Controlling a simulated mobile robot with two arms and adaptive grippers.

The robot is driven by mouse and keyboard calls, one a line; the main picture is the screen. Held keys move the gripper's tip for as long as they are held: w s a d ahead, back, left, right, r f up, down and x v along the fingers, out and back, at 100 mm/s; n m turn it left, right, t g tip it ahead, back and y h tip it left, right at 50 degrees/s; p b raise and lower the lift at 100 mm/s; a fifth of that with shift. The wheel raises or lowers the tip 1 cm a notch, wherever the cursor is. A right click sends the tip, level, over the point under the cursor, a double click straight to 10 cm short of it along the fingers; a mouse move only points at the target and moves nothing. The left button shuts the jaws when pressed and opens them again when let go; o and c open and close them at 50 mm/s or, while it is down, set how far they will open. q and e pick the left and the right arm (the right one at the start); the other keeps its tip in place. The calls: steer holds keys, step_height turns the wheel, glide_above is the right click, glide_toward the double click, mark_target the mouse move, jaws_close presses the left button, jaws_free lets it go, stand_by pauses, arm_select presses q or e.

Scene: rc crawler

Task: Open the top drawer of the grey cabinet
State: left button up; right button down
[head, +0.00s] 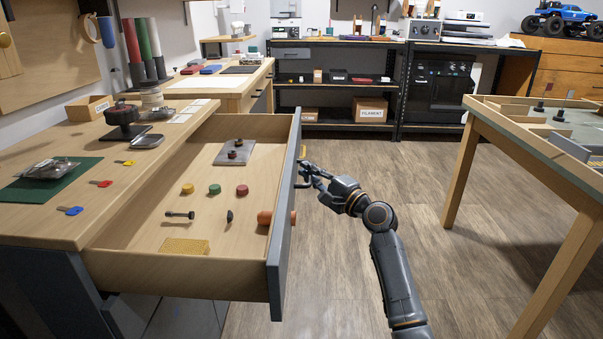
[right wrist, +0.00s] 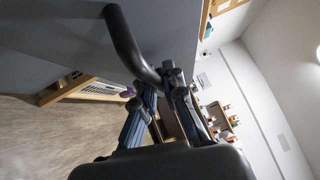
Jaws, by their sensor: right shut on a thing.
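The grey cabinet (head: 50,281) stands at the left under a wooden top. Its top drawer (head: 176,268) is pulled well out, with the inside in plain sight. The grey drawer front (head: 283,235) faces right and carries a dark handle (head: 302,170). My right gripper (head: 307,172) is at that handle, shut on it. In the right wrist view the curved dark handle (right wrist: 126,42) runs down to my right gripper's fingertips (right wrist: 166,80). My left gripper is not in view.
In the drawer lie small coloured discs (head: 214,189), a dark spindle-like part (head: 180,214), a yellow grid piece (head: 185,246) and a grey plate (head: 234,153). Keys (head: 101,183) and a green mat (head: 50,186) lie on the wooden top. A table (head: 489,122) stands right; floor between is clear.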

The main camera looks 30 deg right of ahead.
steer(key=c, duration=1.4)
jaws_free()
steer(key=v, duration=1.2)
steer(key=shift+f, duration=0.15)
